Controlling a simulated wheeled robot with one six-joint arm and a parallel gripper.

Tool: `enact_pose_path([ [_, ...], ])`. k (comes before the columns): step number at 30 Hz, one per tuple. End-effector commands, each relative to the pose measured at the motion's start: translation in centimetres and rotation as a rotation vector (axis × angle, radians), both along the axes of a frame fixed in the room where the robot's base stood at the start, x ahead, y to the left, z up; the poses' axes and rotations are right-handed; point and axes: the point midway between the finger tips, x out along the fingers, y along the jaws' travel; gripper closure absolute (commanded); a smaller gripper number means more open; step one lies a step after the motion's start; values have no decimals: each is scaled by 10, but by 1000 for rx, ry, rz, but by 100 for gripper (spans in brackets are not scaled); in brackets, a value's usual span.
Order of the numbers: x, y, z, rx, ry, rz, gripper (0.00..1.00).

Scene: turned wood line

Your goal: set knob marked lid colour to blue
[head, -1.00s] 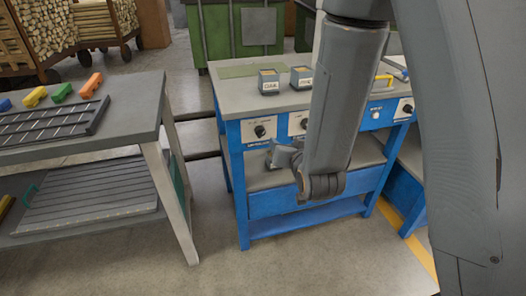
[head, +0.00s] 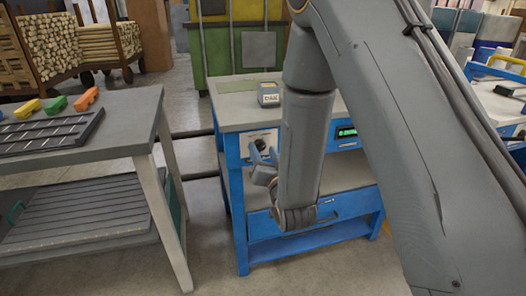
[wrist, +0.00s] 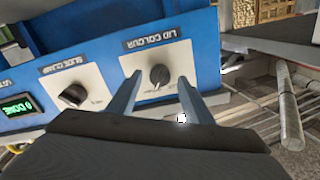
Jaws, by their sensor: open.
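The knob marked lid colour (wrist: 159,77) is a dark round dial on a white plate on the blue panel. The wrist view shows the panel upside down, and the small setting marks around the knob are too small to read. My gripper (wrist: 160,80) is open, its two fingers on either side of the knob in that view, with nothing between them that I can see held. Whether the fingers touch the knob is not clear. In the head view my gripper (head: 264,158) is just in front of the left plate of the blue bench (head: 242,215).
A second knob, marked slide clamp (wrist: 73,95), sits beside it, with a green lit display (wrist: 15,107) further left. A small labelled box (head: 268,94) stands on the bench top. A grey table (head: 130,122) with coloured blocks stands to the left across a gap.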

Motion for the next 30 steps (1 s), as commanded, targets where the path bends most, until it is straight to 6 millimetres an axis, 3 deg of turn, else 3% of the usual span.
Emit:
enact_pose_path([
  [11, 7, 2, 0, -1, 1, 0, 54],
  [19, 7, 2, 0, -1, 1, 0, 95],
  [30, 7, 2, 0, -65, -19, 0, 95],
])
